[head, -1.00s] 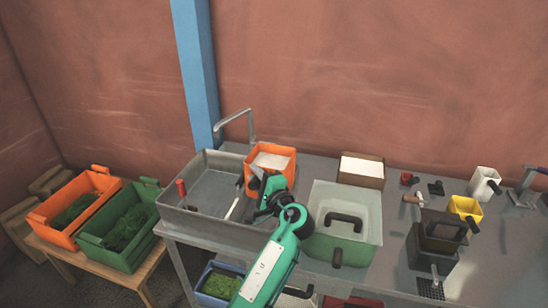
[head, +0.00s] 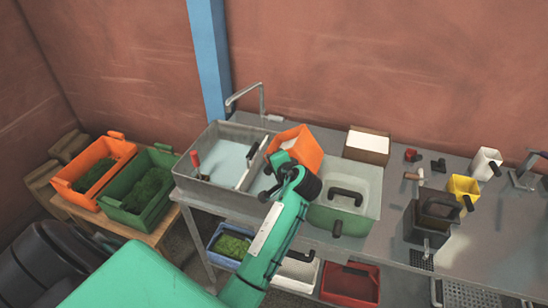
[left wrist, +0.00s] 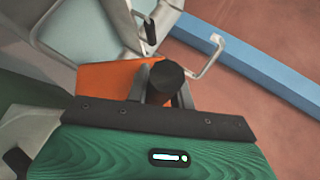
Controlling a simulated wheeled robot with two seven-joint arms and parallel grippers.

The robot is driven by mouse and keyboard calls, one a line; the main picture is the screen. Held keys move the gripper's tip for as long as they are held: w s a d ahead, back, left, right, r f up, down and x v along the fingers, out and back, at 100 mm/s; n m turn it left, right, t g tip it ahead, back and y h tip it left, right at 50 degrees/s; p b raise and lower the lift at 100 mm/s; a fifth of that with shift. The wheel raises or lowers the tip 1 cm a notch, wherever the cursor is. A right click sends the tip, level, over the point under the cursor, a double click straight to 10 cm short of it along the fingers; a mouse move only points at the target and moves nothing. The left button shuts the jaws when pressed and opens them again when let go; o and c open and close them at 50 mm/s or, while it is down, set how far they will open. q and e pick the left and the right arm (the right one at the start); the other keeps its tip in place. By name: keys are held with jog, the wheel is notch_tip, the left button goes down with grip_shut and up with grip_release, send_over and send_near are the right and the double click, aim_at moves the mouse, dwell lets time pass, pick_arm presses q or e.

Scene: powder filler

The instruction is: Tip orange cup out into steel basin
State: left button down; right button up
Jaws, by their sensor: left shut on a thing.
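The orange cup (head: 306,147) is tilted to the left over the right side of the steel basin (head: 190,184). My left gripper (head: 279,172) is shut on the cup, at a dark handle in the left wrist view (left wrist: 166,78). The orange cup (left wrist: 105,82) shows there partly behind the fingers. The basin holds a flat pale bluish-white layer (head: 222,160), which I also see in the left wrist view (left wrist: 98,22). The inside of the cup is hidden from me. My right gripper is not in view.
A bent tap (head: 262,98) stands behind the basin. A red-handled tool (head: 195,160) and a black-handled one (head: 252,151) rest at the basin. A green-fronted tub (head: 350,215) stands close right of the cup. A box of white material (head: 367,146) is behind.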

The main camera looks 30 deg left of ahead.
pick_arm(q)
jog(key=a+f+n+h, duration=0.3)
jog(key=f+h, duration=0.3)
jog(key=h, duration=0.3)
jog(key=shift+s+a+n+t, duration=0.3)
jog(key=shift+a+n, duration=0.05)
jog(key=shift+n, duration=0.15)
jog(key=shift+f, duration=0.1)
dwell(1.1)
